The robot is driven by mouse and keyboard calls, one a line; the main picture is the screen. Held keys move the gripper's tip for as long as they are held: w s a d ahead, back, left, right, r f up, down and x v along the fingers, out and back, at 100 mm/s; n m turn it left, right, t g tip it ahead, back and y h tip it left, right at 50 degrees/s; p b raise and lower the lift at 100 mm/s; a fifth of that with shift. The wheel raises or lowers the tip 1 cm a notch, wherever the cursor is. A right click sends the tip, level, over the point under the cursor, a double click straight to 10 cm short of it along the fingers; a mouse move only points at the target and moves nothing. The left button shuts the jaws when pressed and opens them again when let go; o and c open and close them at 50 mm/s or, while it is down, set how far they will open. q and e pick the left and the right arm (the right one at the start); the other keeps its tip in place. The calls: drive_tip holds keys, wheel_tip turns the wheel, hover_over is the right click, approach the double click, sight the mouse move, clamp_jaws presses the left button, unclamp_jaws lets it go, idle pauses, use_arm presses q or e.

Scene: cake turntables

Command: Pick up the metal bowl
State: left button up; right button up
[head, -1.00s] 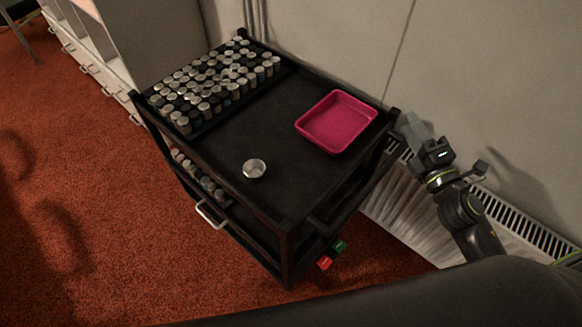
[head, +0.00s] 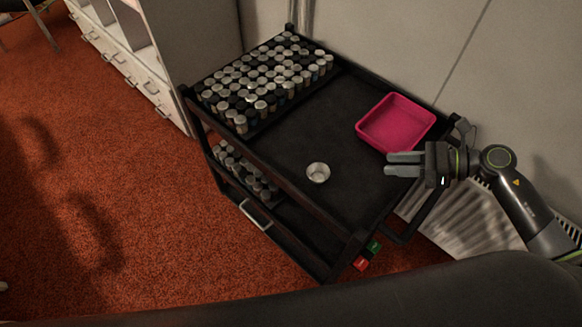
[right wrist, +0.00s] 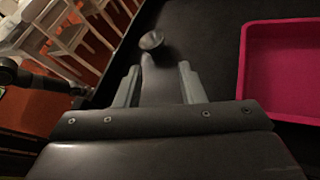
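The small metal bowl (head: 318,173) stands upright on the black top of the cart (head: 300,140), near its front edge. It also shows in the right wrist view (right wrist: 151,40), beyond the fingertips. My right gripper (head: 404,164) is over the right side of the cart top, to the right of the bowl and apart from it. Its two fingers point left toward the bowl. In the right wrist view the fingers (right wrist: 160,82) are spread with nothing between them.
A pink tray (head: 396,123) lies on the cart top, close behind my right gripper. A rack of lidded jars (head: 262,80) fills the far left of the top. A raised black rail edges the cart. The top between rack and bowl is clear.

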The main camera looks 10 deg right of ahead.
drive_tip(key=shift+w+a+f, duration=0.25)
drive_tip(key=shift+a, duration=0.35)
drive_tip(key=p+x, duration=0.1)
drive_tip(key=x, duration=0.2)
drive_tip(key=shift+d, duration=0.1)
drive_tip(key=p, duration=0.1)
approach(316, 165)
drive_tip(key=shift+w+a+f, duration=0.1)
drive_tip(key=shift+w+a, duration=0.35)
drive_tip(key=shift+a, duration=0.4)
drive_tip(key=p+x, duration=0.1)
drive_tip(key=x, duration=0.4)
drive_tip(key=shift+f+p, duration=0.1)
drive_tip(key=shift+p, duration=0.3)
drive_tip(key=shift+w+a+f, duration=0.15)
drive_tip(key=shift+a+f, duration=0.1)
drive_tip(key=shift+a, duration=0.15)
use_arm(q)
drive_tip(key=shift+d+r, duration=0.2)
drive_tip(key=shift+r, duration=0.8)
drive_tip(key=shift+d+r, duration=0.2)
drive_tip(key=shift+r, duration=0.8)
use_arm(e)
clamp_jaws()
